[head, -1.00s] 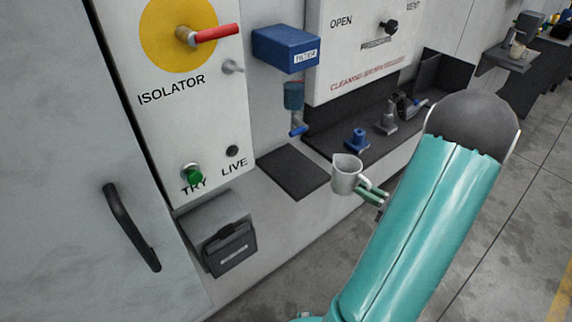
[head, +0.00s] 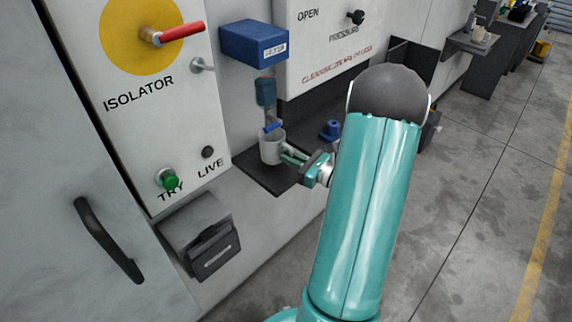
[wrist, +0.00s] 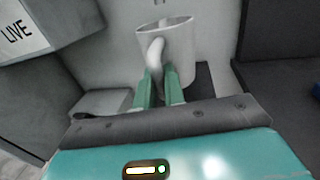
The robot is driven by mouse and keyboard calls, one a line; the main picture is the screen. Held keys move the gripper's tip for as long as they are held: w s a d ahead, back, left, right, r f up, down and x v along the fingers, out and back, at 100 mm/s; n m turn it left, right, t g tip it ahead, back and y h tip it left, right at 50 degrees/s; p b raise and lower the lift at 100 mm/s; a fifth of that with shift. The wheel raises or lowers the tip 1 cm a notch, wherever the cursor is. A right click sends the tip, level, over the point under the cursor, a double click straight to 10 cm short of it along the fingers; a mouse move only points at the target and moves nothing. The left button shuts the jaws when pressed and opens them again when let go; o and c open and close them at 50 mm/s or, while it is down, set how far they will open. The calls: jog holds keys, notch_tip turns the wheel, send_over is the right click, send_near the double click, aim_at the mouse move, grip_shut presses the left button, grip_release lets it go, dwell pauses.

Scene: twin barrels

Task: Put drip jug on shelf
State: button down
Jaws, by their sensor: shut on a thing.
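The drip jug (head: 271,150) is a pale grey jug, held upright by my gripper (head: 287,154) at its handle side. In the head view it is over the dark flat shelf (head: 253,172), just below the filter's spout. I cannot tell whether its base touches the shelf. In the wrist view the jug (wrist: 178,42) stands ahead with its handle between the green fingers of my gripper (wrist: 160,80), which are shut on it. Part of the shelf is hidden by the jug and my arm.
A blue filter box (head: 254,43) with a hanging bowl (head: 266,92) and blue tap (head: 273,127) is above the jug. A blue fitting (head: 331,130) sits on the dark ledge to the right. The isolator panel (head: 140,100) is at left, above a black-fronted box (head: 213,250).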

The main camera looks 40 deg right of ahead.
aim_at(279, 162)
jog(key=shift+w, duration=0.3)
jog(key=f, duration=0.1)
jog(key=w+f, duration=0.1)
jog(key=shift+a+f, duration=0.15)
jog(key=shift+f, duration=0.6)
jog(key=shift+f, duration=0.1)
jog(key=c, duration=1.5)
grip_release()
